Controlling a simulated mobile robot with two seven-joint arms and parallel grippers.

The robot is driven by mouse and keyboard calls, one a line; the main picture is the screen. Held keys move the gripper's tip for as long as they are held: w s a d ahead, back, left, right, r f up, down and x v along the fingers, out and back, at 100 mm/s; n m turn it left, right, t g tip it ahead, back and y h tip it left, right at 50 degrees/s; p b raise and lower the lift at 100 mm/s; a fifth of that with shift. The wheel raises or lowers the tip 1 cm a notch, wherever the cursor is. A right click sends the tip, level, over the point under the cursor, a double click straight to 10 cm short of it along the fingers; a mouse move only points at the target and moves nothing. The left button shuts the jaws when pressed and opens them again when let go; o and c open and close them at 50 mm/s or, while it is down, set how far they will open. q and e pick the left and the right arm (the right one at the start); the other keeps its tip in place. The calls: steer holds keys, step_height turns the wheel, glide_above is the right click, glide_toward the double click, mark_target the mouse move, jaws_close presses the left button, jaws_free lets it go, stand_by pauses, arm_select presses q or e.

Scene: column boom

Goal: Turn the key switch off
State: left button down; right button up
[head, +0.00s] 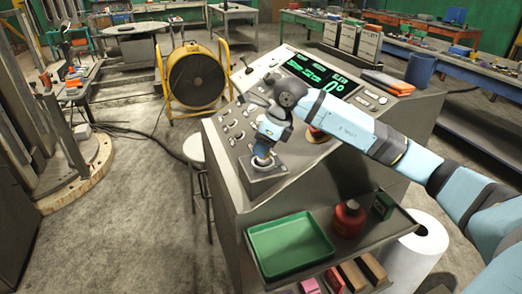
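The control console (225,185) stands in the middle of the head view, with a sloped grey panel of small knobs and switches (228,125). I cannot tell which of these is the key switch; it is too small or hidden by my arm. My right arm comes in from the right across the panel. My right gripper (263,149) is low over the panel's front left part, at a square plate (264,170). Its fingers are too small to tell open from shut, and I cannot see clearly what they touch. My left gripper is not in view.
A lit green display (318,72) tops the panel. A red knob (316,133) is partly behind my arm. A green tray (289,244) and a red container (348,217) sit on the front shelf. A yellow fan (195,77) stands behind.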

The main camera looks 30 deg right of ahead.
steer(key=shift+x, duration=1)
jaws_close()
